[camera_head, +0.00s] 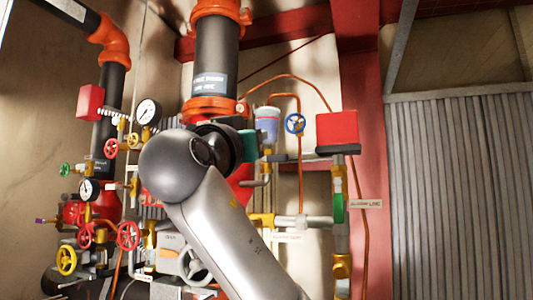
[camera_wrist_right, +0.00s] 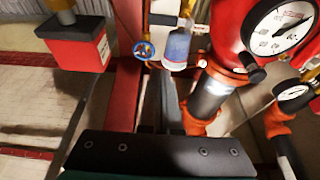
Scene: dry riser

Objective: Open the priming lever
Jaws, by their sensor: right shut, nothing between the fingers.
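My right arm comes up from the bottom in the head view, and my right gripper (camera_head: 247,146) is in front of the large dark riser pipe. In the right wrist view my right gripper (camera_wrist_right: 170,100) is shut, with its dark fingers together and nothing between them. The priming lever cannot be told for certain. A grey lever-like handle (camera_head: 256,183) shows just below the gripper, and a yellow handle (camera_head: 262,220) lower down. My arm hides part of the pipework. My left gripper is out of view.
A clear blue-filled cup (camera_head: 267,125) also shows in the wrist view (camera_wrist_right: 177,48). A blue handwheel (camera_head: 295,124) and red box (camera_head: 337,131) are to its right. Gauges (camera_head: 148,112) and several red handwheels (camera_head: 128,236) crowd the left. A red column (camera_head: 375,150) stands right.

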